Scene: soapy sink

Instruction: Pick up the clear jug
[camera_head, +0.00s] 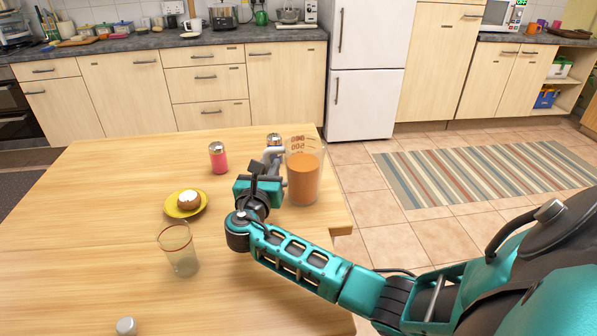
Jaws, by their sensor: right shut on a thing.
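The clear jug (303,178) is see-through, has measuring marks near its rim, and holds an orange-brown liquid. It is upright at the right edge of the wooden table. My right gripper (276,165) is at the jug's left side, shut on it. The gripper's own body hides part of the contact, and I cannot tell whether the jug touches the table. My left gripper is not in view.
On the wooden table (110,200) stand a pink shaker (218,158), a yellow saucer (172,210) with a brown and white item (189,200), an empty glass (180,252) and a silver-topped item (126,326). Another silver-topped item (273,139) stands behind my gripper. The table's left part is clear.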

